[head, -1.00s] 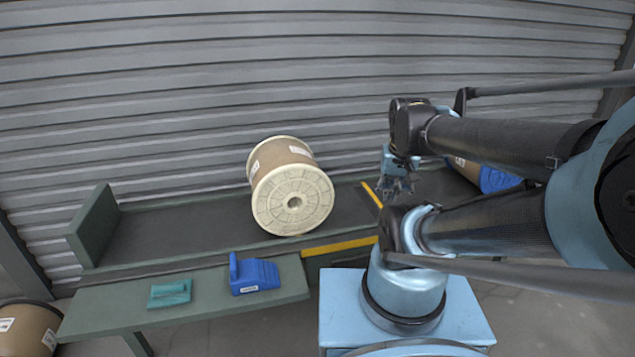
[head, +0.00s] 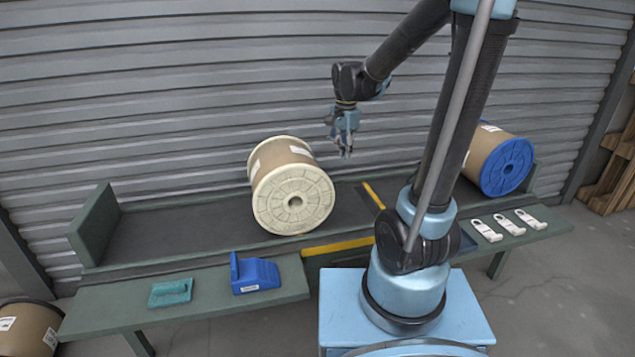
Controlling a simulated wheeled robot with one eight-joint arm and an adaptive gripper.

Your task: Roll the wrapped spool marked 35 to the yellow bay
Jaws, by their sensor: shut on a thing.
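A spool with cream flanges and brown wrapping (head: 281,156) lies on its side in the middle of the dark bench-top trough (head: 165,228), one flange facing me. White labels are on its wrapping, but I cannot read a number. A yellow strip (head: 337,246) runs along the trough's front edge, right of the spool's foot. A second yellow strip (head: 373,194) crosses the trough floor farther right. My gripper (head: 345,153) points down above and to the right of the spool, apart from it. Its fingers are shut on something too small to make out.
A blue-flanged wrapped spool (head: 485,153) lies at the trough's right end. Three white tags (head: 504,226) lie at right. Another wrapped spool (head: 24,330) stands on the floor at left.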

